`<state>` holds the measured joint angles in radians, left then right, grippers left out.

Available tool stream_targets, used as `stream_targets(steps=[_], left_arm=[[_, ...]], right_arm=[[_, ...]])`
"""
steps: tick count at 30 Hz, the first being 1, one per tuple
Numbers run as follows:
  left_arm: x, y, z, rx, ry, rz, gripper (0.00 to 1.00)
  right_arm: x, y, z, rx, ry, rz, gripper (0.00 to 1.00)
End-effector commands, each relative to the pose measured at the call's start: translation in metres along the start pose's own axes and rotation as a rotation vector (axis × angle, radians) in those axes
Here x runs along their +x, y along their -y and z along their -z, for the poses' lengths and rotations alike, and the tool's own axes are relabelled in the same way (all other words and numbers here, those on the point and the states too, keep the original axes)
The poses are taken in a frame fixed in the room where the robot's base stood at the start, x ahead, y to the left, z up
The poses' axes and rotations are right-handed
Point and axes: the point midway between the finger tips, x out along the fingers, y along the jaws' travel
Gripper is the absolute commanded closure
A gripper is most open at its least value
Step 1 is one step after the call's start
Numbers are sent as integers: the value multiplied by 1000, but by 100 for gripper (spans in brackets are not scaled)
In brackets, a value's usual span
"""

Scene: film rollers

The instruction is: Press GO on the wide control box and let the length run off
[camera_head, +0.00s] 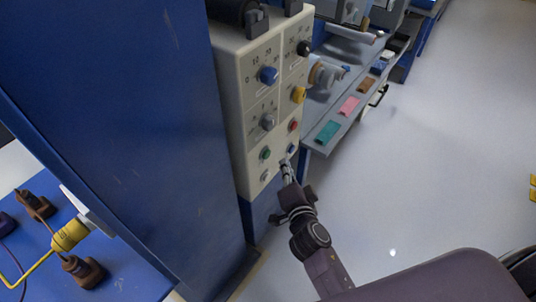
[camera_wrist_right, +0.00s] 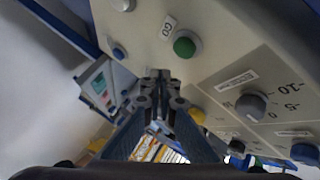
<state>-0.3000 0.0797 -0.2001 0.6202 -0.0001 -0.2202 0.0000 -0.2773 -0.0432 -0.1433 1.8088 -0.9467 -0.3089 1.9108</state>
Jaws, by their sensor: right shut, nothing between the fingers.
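The cream control box (camera_head: 240,120) stands in the middle of the head view, with knobs above and small round buttons low on its face. A green button (camera_head: 265,153) sits at its lower left. In the right wrist view the green button (camera_wrist_right: 184,46) has a label reading GO beside it. My right gripper (camera_head: 286,168) is shut and empty at the lower right of the box face, right of the green button and just below a blue button (camera_head: 291,149). In the right wrist view its fingertips (camera_wrist_right: 160,76) are close to the green button, apparently not on it. My left gripper is out of view.
A red button (camera_head: 293,126), yellow knob (camera_head: 298,94) and blue knob (camera_head: 268,75) are on the same panel. A large blue post (camera_head: 130,120) stands left of it. A grey shelf (camera_head: 345,125) with coloured pieces runs behind on the right.

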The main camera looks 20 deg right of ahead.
Motion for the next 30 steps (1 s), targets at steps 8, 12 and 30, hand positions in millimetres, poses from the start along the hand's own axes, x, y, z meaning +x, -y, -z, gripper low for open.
stream_targets(steps=[8, 12, 30], left_arm=[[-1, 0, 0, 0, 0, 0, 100], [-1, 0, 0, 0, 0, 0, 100], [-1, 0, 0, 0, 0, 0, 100]], right_arm=[[-15, -11, 11, -1, 0, 0, 100], [-16, -11, 12, 0, -1, 1, 100], [-15, -11, 12, 0, -1, 0, 100]])
